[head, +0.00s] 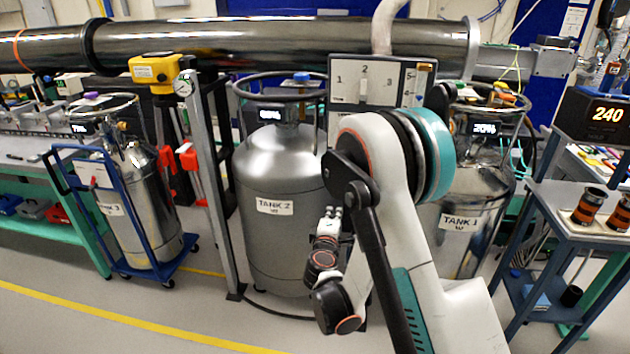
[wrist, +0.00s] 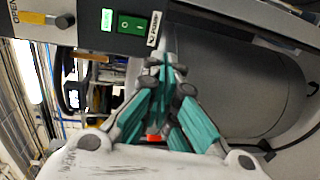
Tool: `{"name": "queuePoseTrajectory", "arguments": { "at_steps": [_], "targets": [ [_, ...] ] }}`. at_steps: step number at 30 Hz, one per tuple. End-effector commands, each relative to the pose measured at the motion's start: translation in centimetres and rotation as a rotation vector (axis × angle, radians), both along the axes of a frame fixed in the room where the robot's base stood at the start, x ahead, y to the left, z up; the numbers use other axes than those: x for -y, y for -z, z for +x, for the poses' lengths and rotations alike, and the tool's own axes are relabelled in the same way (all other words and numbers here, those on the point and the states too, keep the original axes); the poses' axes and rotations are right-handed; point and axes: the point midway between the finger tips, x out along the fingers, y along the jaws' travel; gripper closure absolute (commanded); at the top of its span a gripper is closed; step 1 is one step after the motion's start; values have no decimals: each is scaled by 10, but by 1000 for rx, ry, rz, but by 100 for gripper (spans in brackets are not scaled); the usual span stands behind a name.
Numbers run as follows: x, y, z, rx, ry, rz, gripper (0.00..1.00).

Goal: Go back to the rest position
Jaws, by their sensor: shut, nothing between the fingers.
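My gripper (head: 332,213) points upward in the head view, in front of the silver tank labelled TANK 2 (head: 265,180). My white and teal arm is folded in the middle of that view. In the wrist view my gripper (wrist: 165,66) has its teal fingers closed together, with nothing held between them. The fingertips lie just below a grey panel with a green switch (wrist: 132,24); I cannot tell whether they touch it.
A panel numbered 1, 2, 3 (head: 345,97) stands behind my arm. The TANK 1 cylinder (head: 468,207) is to its right. A blue cart (head: 72,187) with a smaller tank is at left. A side table (head: 550,208) stands at right. Open floor lies at front left.

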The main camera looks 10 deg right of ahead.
Motion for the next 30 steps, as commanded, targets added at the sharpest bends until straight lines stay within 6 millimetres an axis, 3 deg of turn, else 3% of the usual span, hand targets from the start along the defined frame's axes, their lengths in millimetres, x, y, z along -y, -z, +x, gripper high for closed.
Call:
{"name": "queuePoseTrajectory", "arguments": {
  "at_steps": [5,14,23,30],
  "targets": [
    [8,-15,-3,-11,22,47,100],
    [42,-74,-33,-68,128,289,100],
    [68,-118,-91,-133,239,545,100],
    [79,-141,-150,-188,323,749,100]
  ]
}}
